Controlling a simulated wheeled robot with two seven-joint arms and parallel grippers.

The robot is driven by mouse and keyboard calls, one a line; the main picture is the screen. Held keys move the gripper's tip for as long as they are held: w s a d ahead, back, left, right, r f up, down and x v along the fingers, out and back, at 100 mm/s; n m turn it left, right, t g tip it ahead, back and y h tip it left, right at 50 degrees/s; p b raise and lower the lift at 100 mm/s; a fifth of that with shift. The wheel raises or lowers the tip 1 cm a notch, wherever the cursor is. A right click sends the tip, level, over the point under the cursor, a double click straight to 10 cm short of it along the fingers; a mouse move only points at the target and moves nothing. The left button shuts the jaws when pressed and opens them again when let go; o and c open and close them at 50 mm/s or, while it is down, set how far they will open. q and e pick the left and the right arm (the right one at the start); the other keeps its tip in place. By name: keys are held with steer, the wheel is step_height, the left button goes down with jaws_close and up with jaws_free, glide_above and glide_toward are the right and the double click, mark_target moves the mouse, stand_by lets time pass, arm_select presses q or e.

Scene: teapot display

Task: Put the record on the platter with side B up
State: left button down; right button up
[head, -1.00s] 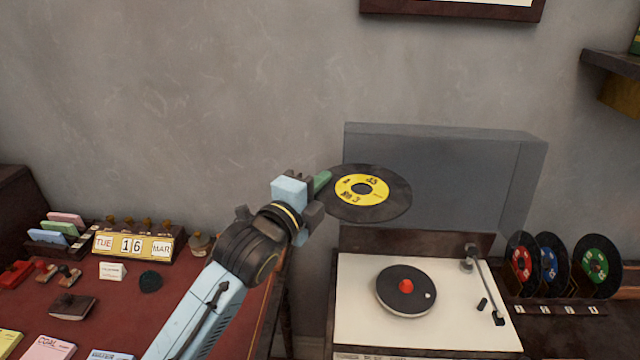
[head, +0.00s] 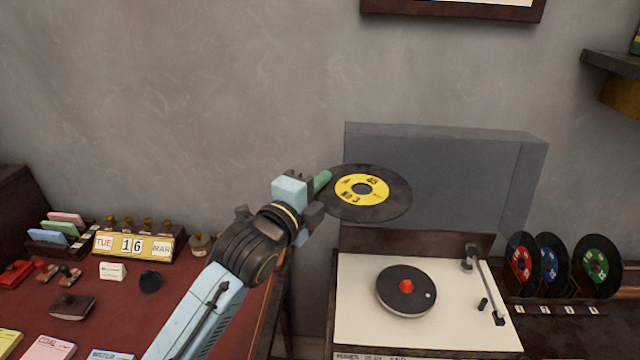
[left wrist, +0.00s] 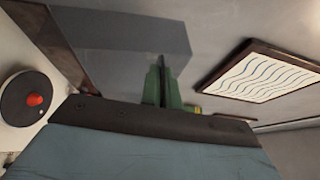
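A black record (head: 400,203) with a yellow label is held above the turntable, face showing to the head camera. The label print is small; I cannot tell which side it marks. My left gripper (head: 322,182) is shut on the record's left edge. In the left wrist view its green fingers (left wrist: 161,86) are close together, with the record seen thin and edge-on between them. The dark platter (head: 400,303) with a red centre piece (head: 406,286) is bare, below and right of the record. It also shows in the left wrist view (left wrist: 14,100). My right gripper is not in view.
The turntable's clear lid (head: 450,180) stands open behind the record. The tonearm (head: 487,285) rests at the platter's right. Several records (head: 597,265) stand in a rack at right. A red desk (head: 190,310) with a calendar (head: 133,246) is at left.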

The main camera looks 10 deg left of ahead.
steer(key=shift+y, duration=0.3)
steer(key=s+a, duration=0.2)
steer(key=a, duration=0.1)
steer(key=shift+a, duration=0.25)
